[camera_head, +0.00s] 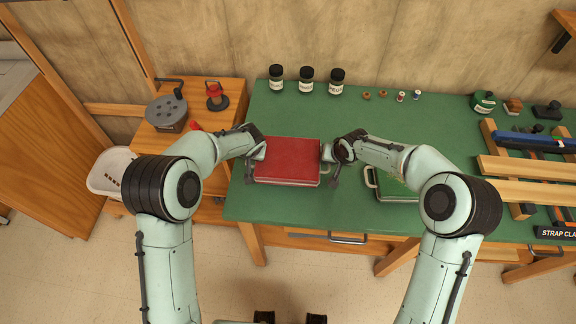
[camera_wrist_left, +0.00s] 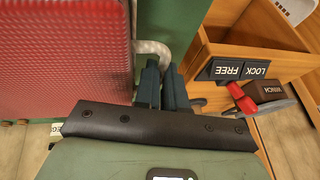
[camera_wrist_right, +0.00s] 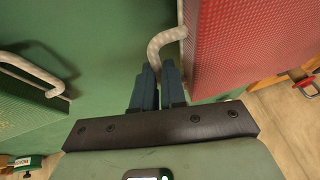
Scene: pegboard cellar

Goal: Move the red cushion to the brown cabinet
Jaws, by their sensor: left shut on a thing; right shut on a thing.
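The red cushion (camera_head: 287,160) is a flat, textured rectangular pad with a pale loop handle at each short side, over the green bench top. I cannot tell whether it touches the bench. My left gripper (camera_head: 256,150) is shut on its left handle, which also shows in the left wrist view (camera_wrist_left: 152,50). My right gripper (camera_head: 334,152) is shut on its right handle, seen in the right wrist view (camera_wrist_right: 163,45). The brown wooden cabinet (camera_head: 230,92) stands left of the bench. A grey round device (camera_head: 168,110) and a red-and-black item (camera_head: 215,97) are on its top.
A green pad (camera_head: 398,190) with a pale handle lies right of the cushion. Wooden bars (camera_head: 525,168) fill the right end. A white basket (camera_head: 103,178) stands left of the cabinet.

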